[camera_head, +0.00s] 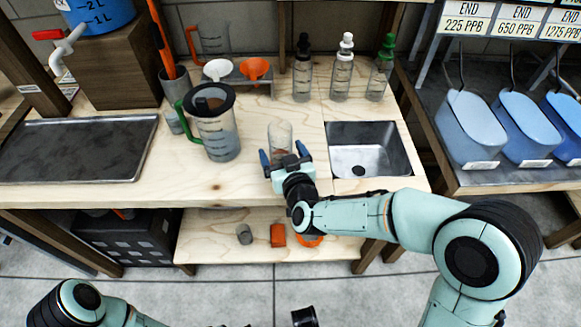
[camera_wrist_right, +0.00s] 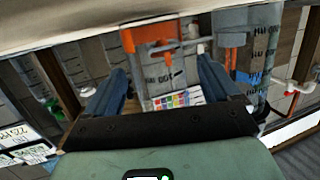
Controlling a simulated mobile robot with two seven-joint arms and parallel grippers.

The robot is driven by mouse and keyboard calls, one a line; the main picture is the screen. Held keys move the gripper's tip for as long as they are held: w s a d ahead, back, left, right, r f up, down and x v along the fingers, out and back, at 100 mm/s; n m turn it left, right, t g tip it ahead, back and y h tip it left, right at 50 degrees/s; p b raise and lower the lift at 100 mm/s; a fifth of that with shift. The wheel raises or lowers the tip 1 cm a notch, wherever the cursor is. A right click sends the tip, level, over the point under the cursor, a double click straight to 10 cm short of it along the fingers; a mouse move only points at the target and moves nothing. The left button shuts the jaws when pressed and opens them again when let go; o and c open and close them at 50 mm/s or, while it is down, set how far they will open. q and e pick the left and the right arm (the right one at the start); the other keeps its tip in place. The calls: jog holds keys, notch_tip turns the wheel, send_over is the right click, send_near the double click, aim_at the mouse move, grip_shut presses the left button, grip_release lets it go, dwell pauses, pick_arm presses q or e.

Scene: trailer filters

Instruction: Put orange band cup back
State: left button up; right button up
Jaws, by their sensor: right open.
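A clear cup (camera_head: 281,132) with a reddish-orange patch low on it stands on the wooden worktop, left of the sink. My right gripper (camera_head: 284,158) is open at the cup's near side, its fingers spread to the left and right of it. In the right wrist view the picture looks upside down, and an orange band (camera_wrist_right: 149,38) shows on the cup beyond the two blue fingers of my right gripper (camera_wrist_right: 163,80). I cannot tell whether the fingers touch the cup.
A measuring jug (camera_head: 217,135) with a green handle stands left of the cup. The sink (camera_head: 395,160) is on the right, with several bottles behind it. A funnel rack (camera_head: 240,76) stands at the back. The lower shelf (camera_head: 205,240) holds a grey piece and orange pieces.

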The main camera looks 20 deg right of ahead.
pick_arm(q)
jog(key=shift+s+d+r+g+p, duration=0.2)
jog(key=shift+s+d+r+p, duration=0.15)
jog(key=shift+s, duration=0.2)
jog(key=shift+s+d+r+g+p, duration=0.1)
jog(key=shift+s+r+g+p, duration=0.15)
jog(key=shift+s+r, duration=0.25)
pick_arm(e)
jog(key=s+r, duration=0.2)
jog(key=s, duration=0.8)
jog(key=shift+s, duration=0.2)
